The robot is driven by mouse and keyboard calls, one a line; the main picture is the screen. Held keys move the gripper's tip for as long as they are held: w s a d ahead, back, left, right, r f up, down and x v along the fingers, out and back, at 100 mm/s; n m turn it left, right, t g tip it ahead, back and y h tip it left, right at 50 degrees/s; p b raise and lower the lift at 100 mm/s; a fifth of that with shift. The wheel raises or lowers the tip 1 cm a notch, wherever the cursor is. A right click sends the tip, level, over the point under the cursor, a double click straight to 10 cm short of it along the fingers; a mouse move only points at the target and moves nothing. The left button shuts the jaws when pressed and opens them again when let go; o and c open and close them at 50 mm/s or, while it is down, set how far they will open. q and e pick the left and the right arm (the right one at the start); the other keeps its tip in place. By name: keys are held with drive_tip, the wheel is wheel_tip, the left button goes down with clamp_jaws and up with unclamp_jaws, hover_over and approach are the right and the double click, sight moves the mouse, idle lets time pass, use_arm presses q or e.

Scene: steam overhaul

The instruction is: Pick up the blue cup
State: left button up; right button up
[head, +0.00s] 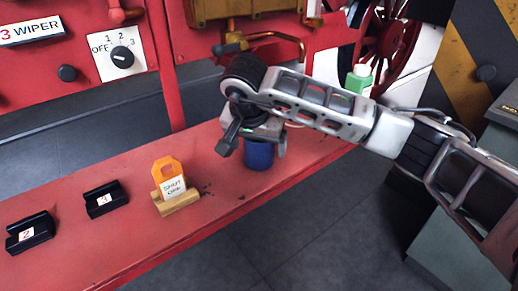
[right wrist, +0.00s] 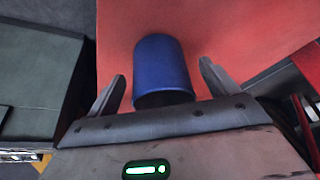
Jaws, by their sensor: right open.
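The blue cup (head: 259,154) stands on the red bench in the head view, partly hidden behind my right gripper (head: 254,143). In the right wrist view the blue cup (right wrist: 162,70) lies between the two open fingers of my right gripper (right wrist: 162,85), with a gap to each finger. The near end of the cup is close to the gripper's palm; I cannot tell whether they touch. My left gripper does not show in either view.
The red bench (head: 120,240) also bears two black holders (head: 105,199) and an orange tag (head: 168,177) on a wooden block (head: 178,202). A green-and-white bottle (head: 359,79) stands behind my right arm. A dark cabinet (right wrist: 40,75) is beside the bench.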

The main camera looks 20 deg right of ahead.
drive_tip(key=shift+x, duration=0.75)
drive_tip(key=c, duration=1.1)
drive_tip(key=shift+r, duration=0.2)
